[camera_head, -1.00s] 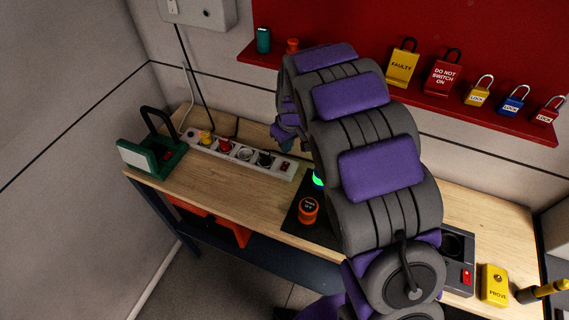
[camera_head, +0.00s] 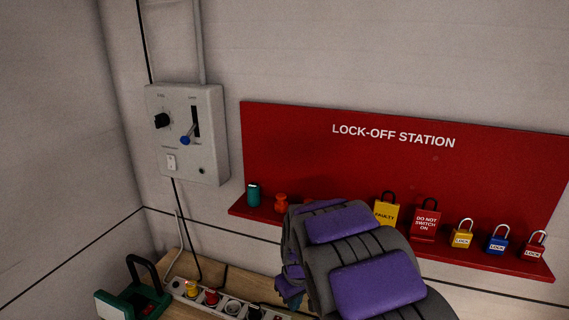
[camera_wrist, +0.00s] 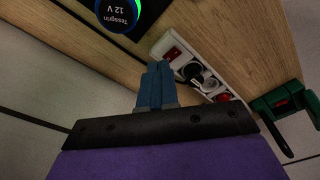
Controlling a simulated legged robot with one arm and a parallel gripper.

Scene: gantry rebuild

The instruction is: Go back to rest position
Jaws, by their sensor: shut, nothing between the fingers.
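My gripper (camera_wrist: 156,86) shows in the wrist view as two blue fingers pressed together, with nothing between them. It is above the wooden bench (camera_wrist: 215,30), close to the white power strip (camera_wrist: 195,72) in that picture. In the head view my grey and purple arm rises at the lower middle and hides much of the bench. Only a small bit of the blue fingers shows there, low behind the arm.
A red lock-off board (camera_head: 400,180) carries several padlocks and tags on its shelf. A green item with a black handle (camera_head: 133,300) stands on the bench.

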